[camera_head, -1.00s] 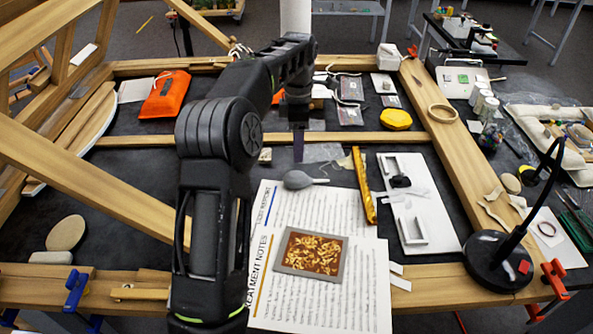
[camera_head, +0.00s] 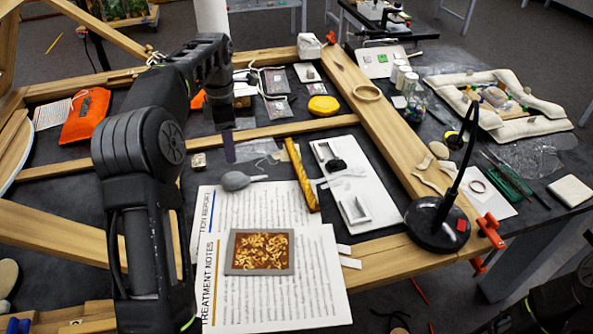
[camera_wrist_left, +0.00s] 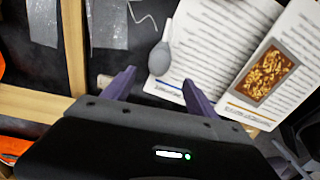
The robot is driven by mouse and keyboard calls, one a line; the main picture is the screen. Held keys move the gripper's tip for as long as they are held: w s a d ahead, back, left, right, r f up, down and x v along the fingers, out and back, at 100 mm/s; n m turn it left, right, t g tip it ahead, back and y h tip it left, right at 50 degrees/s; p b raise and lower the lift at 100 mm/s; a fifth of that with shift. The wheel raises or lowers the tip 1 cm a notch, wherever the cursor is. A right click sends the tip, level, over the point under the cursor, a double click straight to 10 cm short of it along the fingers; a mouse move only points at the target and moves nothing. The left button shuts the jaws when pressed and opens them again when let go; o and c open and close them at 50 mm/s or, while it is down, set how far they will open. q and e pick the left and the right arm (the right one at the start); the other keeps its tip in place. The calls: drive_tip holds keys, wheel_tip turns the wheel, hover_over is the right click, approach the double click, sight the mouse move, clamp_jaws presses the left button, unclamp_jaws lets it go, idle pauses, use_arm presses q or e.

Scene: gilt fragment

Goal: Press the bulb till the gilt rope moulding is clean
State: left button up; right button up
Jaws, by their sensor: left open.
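The grey bulb (camera_head: 235,180), with a thin nozzle pointing right, lies at the top of the printed sheets in the head view. It also shows in the left wrist view (camera_wrist_left: 160,57). The gilt rope moulding (camera_head: 301,175) is a gold twisted strip lying right of the bulb, slanting across the sheet's edge. It does not show in the wrist view. My left gripper (camera_head: 228,147) has purple fingers and is just behind the bulb. In the wrist view its fingers (camera_wrist_left: 158,84) are apart and empty, with the bulb beyond them. My right gripper is out of view.
A gilt fragment (camera_head: 260,252) lies on the treatment notes (camera_head: 290,300). A white tray (camera_head: 372,213) lies right of the moulding, then a wooden frame bar and a black lamp base (camera_head: 437,236). Another bar (camera_head: 290,129) runs behind the moulding.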

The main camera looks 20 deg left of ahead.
use_arm(q)
drive_tip(key=shift+d+f+b, duration=0.1)
drive_tip(key=shift+b, duration=0.2)
drive_tip(key=shift+c, duration=1.4)
drive_tip(key=d+r+m+t+b, duration=0.1)
drive_tip(key=d+r+b, duration=0.1)
drive_tip(key=b, duration=0.2)
drive_tip(key=shift+s+r, duration=0.15)
drive_tip(key=c, duration=0.4)
drive_tip(key=s+r+m+b, duration=0.1)
drive_tip(key=m, duration=0.1)
drive_tip(key=s+d+r+m+t+y+b, duration=0.1)
drive_tip(key=m, duration=0.2)
drive_tip(key=r+m+b, duration=0.1)
drive_tip(key=m, duration=0.2)
drive_tip(key=shift+s+d+t+y+b, duration=0.3)
drive_tip(key=shift+s+d+t, duration=0.1)
drive_tip(key=c, duration=0.5)
drive_tip(key=m, duration=0.3)
drive_tip(key=shift+s+r+y, duration=0.2)
drive_tip(key=shift+s+y, duration=0.05)
drive_tip(key=shift+y, duration=0.05)
drive_tip(key=shift+c, duration=0.8)
drive_tip(key=shift+s+a+m, duration=0.1)
drive_tip(key=shift+m, duration=1)
clamp_jaws()
drive_tip(key=m, duration=0.3)
drive_tip(key=shift+a+f+m+y, duration=0.1)
drive_tip(key=shift+a+m+y, duration=0.1)
drive_tip(key=shift+m+y, duration=0.15)
